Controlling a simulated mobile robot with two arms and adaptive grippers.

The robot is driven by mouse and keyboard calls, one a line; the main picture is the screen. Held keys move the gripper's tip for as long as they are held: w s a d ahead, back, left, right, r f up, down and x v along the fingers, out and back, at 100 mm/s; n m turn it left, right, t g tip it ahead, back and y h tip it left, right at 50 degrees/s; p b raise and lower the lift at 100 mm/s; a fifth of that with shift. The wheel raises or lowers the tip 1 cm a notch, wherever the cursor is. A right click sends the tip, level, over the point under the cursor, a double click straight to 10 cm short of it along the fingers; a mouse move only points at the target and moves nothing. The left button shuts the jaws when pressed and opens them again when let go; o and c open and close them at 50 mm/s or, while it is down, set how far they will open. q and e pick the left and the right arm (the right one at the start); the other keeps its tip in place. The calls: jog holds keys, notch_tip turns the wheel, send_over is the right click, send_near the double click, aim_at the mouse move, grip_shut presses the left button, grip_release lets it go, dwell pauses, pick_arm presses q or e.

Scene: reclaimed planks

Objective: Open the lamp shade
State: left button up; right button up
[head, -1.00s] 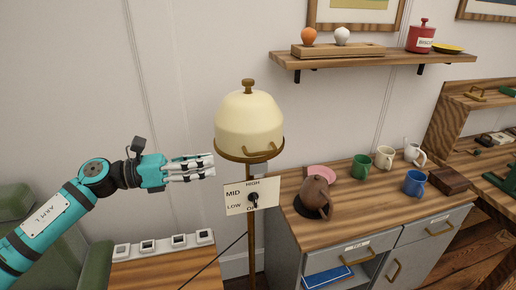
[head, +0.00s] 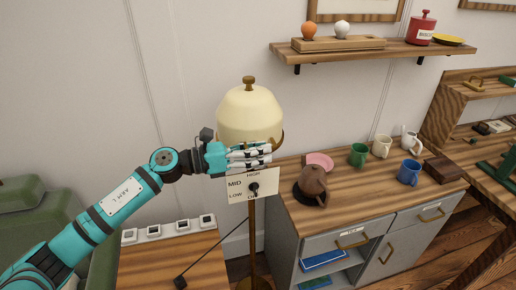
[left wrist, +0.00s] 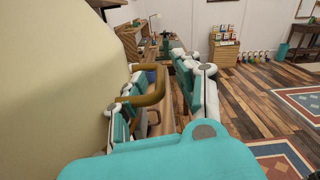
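The cream lamp shade (head: 250,112) is a dome with a brass knob (head: 249,81) on top. It sits on a brass pole (head: 252,235) and also fills the left of the left wrist view (left wrist: 45,90). A brass handle (left wrist: 152,84) sticks out from the shade. My left gripper (head: 262,156) is in front of the shade's lower edge and hides part of it. In the left wrist view its fingers (left wrist: 160,100) are apart, with the handle between them; I see no firm grip. My right gripper is in neither view.
A switch plate (head: 252,187) marked LOW, MID and HIGH is on the pole just below my left gripper. A wooden-topped cabinet (head: 335,220) with a brown teapot (head: 313,184) and several mugs stands to the right. A shelf (head: 375,50) is above it.

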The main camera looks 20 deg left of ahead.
pick_arm(q)
grip_shut()
dwell(0.3)
